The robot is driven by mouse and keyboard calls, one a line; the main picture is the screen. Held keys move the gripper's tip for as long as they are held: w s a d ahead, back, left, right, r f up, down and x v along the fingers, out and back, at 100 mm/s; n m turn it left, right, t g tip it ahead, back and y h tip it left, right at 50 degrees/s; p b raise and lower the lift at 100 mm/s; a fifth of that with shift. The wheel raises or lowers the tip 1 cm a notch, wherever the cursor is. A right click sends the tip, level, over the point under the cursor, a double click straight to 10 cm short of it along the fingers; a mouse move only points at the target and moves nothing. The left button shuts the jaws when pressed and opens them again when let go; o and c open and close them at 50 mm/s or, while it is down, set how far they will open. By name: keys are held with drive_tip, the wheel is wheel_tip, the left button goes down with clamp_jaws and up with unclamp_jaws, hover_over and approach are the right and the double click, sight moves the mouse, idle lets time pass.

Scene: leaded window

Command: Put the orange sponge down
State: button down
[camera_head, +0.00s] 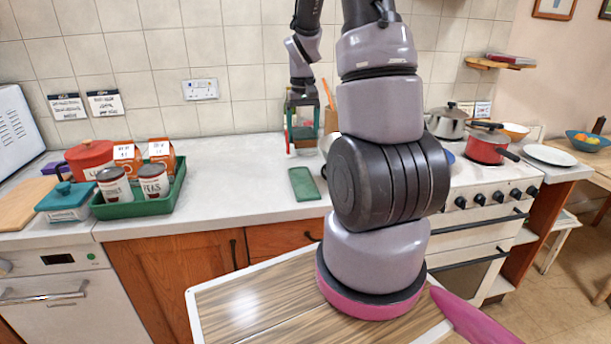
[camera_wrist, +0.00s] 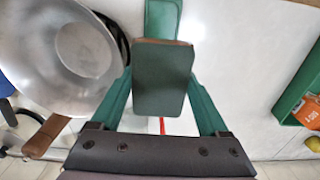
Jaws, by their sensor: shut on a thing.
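The orange sponge (camera_wrist: 164,80) is in my gripper (camera_wrist: 164,92), between its two green fingers. In the wrist view its dark green face shows, with a brownish edge along the top. My gripper (camera_head: 303,132) hangs above the counter near the tiled back wall in the head view. The sponge is hard to make out there. A flat green dish (camera_head: 304,184) lies on the counter in front of my gripper. It also shows in the wrist view (camera_wrist: 162,18), partly hidden behind the sponge.
A metal pan (camera_wrist: 62,55) is close to my gripper in the wrist view. A green tray (camera_head: 130,208) with cans and cartons stands on the left. A cooker with a red pan (camera_head: 486,148) is on the right. The counter (camera_head: 240,185) between tray and dish is clear.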

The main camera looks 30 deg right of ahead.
sight(303, 182)
wheel_tip(303, 182, down, 13)
drive_tip(key=shift+f, duration=0.2)
drive_tip(key=shift+f, duration=0.15)
unclamp_jaws()
